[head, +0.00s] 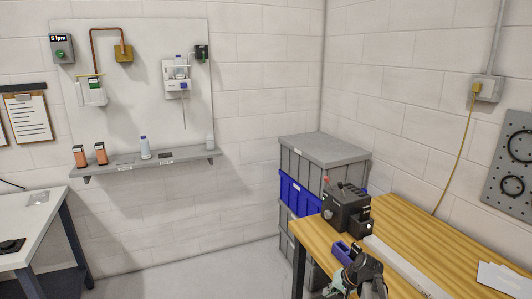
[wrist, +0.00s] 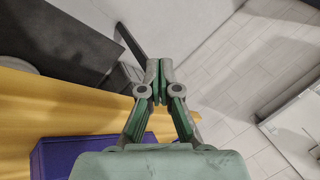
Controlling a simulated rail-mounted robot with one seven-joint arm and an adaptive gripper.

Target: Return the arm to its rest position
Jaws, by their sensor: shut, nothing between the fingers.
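My gripper (wrist: 159,72) is in the middle of the wrist view, its grey and green fingers together at the tips with nothing between them. In the head view, my arm's dark end and the greenish gripper (head: 337,285) show at the bottom, right of centre, near the front edge of the wooden bench (head: 425,240). The fingertips are small and partly hard to make out there. In the wrist view the fingers extend past the yellow bench edge (wrist: 75,118), with the pale floor beyond them.
A purple-blue block (head: 341,250) lies on the bench beside my arm; it also shows in the wrist view (wrist: 60,158). A dark machine (head: 346,212) stands at the bench's far corner. Stacked grey and blue crates (head: 322,150) stand behind. A wall shelf (head: 190,159) holds bottles. Floor at centre is clear.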

